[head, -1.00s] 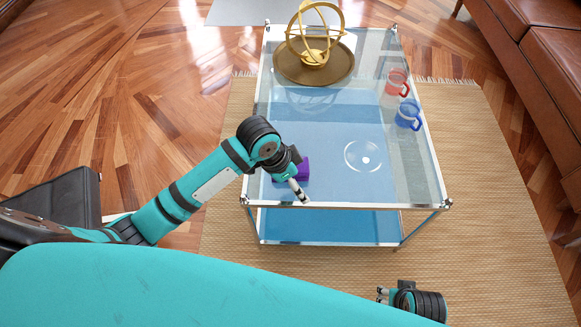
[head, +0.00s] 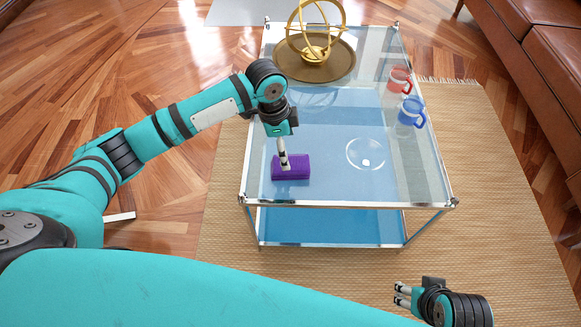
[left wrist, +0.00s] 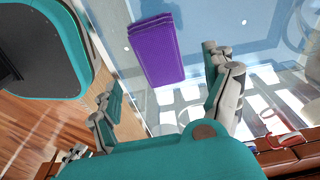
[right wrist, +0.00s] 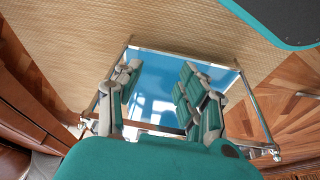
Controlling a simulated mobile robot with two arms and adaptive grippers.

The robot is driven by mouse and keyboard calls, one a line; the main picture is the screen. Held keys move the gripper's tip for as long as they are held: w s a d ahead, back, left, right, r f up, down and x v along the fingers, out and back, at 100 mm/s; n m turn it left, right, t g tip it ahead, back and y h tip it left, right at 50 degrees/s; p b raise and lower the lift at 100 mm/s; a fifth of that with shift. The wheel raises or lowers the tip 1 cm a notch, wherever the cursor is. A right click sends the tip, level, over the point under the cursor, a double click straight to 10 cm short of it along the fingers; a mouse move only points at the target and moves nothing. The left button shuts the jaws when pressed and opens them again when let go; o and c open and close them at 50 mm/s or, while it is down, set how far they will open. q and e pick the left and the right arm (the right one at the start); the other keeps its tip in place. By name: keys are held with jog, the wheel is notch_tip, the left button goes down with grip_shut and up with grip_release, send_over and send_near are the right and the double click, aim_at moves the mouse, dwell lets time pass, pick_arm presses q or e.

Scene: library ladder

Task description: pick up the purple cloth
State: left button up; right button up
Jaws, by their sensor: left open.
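The purple cloth (head: 291,168) is a folded block lying on the glass table top (head: 330,190) near its front left. My left gripper (head: 283,165) is above the cloth in the head view, its fingers pointing down. In the left wrist view the cloth (left wrist: 157,48) lies beyond the open fingers (left wrist: 165,95), with nothing between them. My right gripper (head: 400,295) is low at the front right, away from the table. In the right wrist view its fingers (right wrist: 160,95) are spread apart and empty.
A clear glass dish (head: 366,154) sits right of the cloth. A red mug (head: 399,79) and a blue mug (head: 411,112) stand along the right edge. A gold ringed ornament (head: 315,40) stands on a round brown tray (head: 290,65) at the back. A leather sofa (head: 545,60) is at right.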

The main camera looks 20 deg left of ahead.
aim_at(300, 164)
pick_arm(q)
jog(key=f, duration=0.2)
jog(key=shift+d+f, duration=0.2)
jog(key=shift+f, duration=0.1)
jog(key=f+b, duration=0.1)
jog(key=f, duration=0.1)
jog(key=d+f+b, duration=0.1)
jog(key=f, duration=0.1)
jog(key=shift+w+f+b, duration=0.1)
jog(key=shift+f+b, duration=0.2)
jog(key=shift+f, duration=0.3)
jog(key=shift+r, duration=0.1)
jog(key=c, duration=1.3)
jog(key=shift+o, duration=0.2)
pick_arm(e)
jog(key=shift+w+a+r+t, duration=0.1)
jog(key=shift+w+r+t, duration=0.2)
jog(key=shift+r+t, duration=0.3)
